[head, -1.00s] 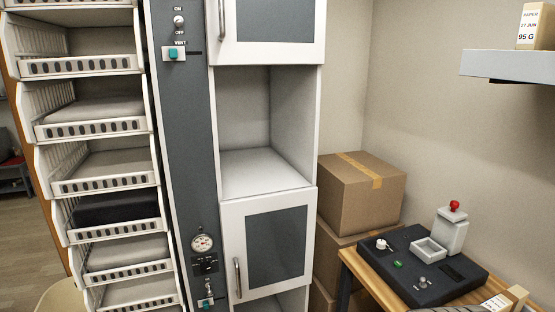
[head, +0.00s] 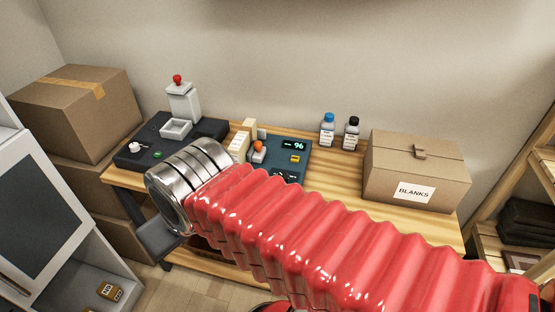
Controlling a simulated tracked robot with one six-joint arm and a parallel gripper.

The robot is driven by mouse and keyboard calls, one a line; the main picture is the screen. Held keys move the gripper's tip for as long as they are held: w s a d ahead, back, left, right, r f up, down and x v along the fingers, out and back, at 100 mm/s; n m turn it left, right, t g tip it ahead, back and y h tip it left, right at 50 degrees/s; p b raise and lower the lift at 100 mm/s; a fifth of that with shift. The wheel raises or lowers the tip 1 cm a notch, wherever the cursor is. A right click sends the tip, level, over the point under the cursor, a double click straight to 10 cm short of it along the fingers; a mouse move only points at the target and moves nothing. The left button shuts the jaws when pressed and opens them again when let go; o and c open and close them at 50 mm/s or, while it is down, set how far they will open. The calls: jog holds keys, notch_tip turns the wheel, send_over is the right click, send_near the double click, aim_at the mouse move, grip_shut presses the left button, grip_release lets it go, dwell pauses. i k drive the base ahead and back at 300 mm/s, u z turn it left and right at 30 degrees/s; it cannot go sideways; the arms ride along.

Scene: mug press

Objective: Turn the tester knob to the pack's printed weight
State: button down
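A dark blue unit (head: 310,150) with a lit display (head: 293,146) reading about 96 sits mid-table. The pack marked 95 G is out of view now. My red arm crosses the foreground; my gripper's fingers do not show.
A cream printed card or block (head: 238,147) stands between the two units. Two bottles, blue-capped (head: 328,130) and black-capped (head: 351,134), and a BLANKS carton (head: 417,165) stand on the right. Cartons (head: 75,115) stack at left. A yellow-brown box (head: 110,291) lies in the lower cabinet.

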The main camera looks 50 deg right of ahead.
aim_at(283, 175)
jog(key=z, duration=1.4)
